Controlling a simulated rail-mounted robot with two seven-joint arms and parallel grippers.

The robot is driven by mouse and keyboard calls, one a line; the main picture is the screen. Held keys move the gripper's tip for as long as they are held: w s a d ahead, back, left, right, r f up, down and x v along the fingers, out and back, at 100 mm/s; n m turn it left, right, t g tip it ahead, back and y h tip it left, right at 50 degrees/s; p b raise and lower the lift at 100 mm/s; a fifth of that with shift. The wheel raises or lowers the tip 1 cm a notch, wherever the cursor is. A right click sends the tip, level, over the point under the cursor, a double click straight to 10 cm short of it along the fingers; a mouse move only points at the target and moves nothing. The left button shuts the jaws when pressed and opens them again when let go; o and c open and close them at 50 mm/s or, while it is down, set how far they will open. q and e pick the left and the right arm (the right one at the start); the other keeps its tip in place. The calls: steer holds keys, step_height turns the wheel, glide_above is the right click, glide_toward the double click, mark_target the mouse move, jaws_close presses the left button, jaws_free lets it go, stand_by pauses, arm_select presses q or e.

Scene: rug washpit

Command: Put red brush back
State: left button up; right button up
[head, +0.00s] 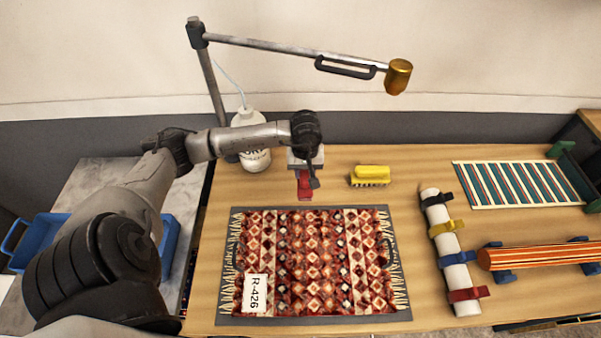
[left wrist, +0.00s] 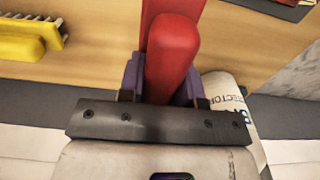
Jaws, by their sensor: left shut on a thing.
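The red brush (head: 304,187) is at the back of the wooden table, just behind the patterned rug (head: 315,262). My left gripper (head: 306,172) is shut on it. In the left wrist view the red handle (left wrist: 172,58) stands between the two purple-sided fingers (left wrist: 160,88). The brush's lower part is mostly hidden, and I cannot tell whether it touches the table. A yellow brush (head: 370,175) lies on the table to the right of the red one. It also shows in the left wrist view (left wrist: 25,42). My right gripper is not in view.
A white bottle (head: 252,155) stands behind my left arm. A pole with a swing arm (head: 290,48) and brass head rises above. On the right are a white roll with coloured straps (head: 448,252), a striped rack piece (head: 515,184) and an orange striped roll (head: 535,256). A blue tub (head: 170,245) is at left.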

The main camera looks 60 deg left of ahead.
arm_select(q)
steer(key=a+f, duration=0.2)
steer(key=a, duration=0.1)
steer(key=w+a+f, duration=0.1)
steer(key=shift+a, duration=0.4)
steer(key=shift+f, duration=2)
steer(key=shift+f, duration=0.15)
steer(key=o, duration=0.9)
